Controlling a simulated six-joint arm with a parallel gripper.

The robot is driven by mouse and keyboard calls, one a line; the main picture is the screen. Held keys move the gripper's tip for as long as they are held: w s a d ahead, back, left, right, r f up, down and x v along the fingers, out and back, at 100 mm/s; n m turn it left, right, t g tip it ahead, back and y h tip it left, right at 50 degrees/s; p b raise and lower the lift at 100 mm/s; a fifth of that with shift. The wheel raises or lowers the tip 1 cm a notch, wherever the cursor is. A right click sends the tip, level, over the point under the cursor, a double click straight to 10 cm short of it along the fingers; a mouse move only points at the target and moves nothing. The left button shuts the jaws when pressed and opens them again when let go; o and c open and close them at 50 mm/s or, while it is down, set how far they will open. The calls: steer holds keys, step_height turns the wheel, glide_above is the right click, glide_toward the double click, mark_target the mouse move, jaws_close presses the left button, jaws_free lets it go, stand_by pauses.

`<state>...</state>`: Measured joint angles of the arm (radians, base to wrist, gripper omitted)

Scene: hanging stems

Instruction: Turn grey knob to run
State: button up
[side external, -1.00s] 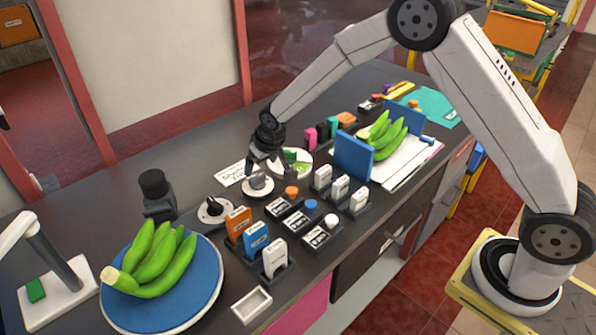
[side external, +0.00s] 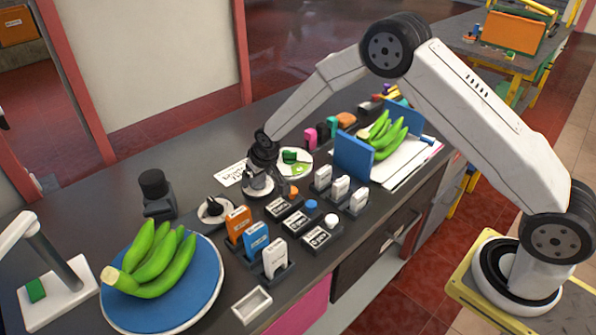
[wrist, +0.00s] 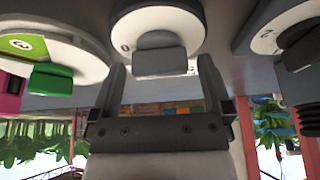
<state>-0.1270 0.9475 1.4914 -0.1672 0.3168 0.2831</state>
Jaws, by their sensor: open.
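The grey knob (wrist: 160,60) sits on a round white dial (wrist: 158,22) with small marks near the rim. In the wrist view the knob shows between the two fingertips of my gripper (wrist: 163,82), with a gap at each side. In the side view my gripper (side external: 262,178) points down over the same dial (side external: 248,193) and mostly hides the knob. My gripper is open and holds nothing. I cannot read where the knob points or which mark is run.
A green knob (side external: 290,156) on a round plate and a black knob (side external: 211,207) on its dial flank the grey one. Orange, blue and white switches (side external: 256,240) stand in front. Bananas lie on a blue plate (side external: 205,290). A white card (side external: 231,174) lies behind.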

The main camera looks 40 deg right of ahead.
steer(key=c, duration=1.2)
steer(key=shift+o, duration=0.2)
steer(key=shift+n+y, duration=0.4)
steer(key=shift+n, duration=0.5)
steer(key=shift+n+y, duration=0.5)
steer(key=shift+n, duration=0.7)
steer(key=shift+w+d+n+g+y, duration=0.1)
steer(key=shift+n+g+y, duration=0.25)
steer(key=shift+n, duration=0.85)
steer(key=shift+d+n+g+y, duration=0.1)
steer(key=shift+n+g+y, duration=0.25)
steer(key=shift+n, duration=0.85)
steer(key=n+g+y, duration=0.1)
steer(key=n, duration=0.3)
steer(key=n+g, duration=0.2)
steer(key=n, duration=0.3)
steer(key=shift+w, duration=0.1)
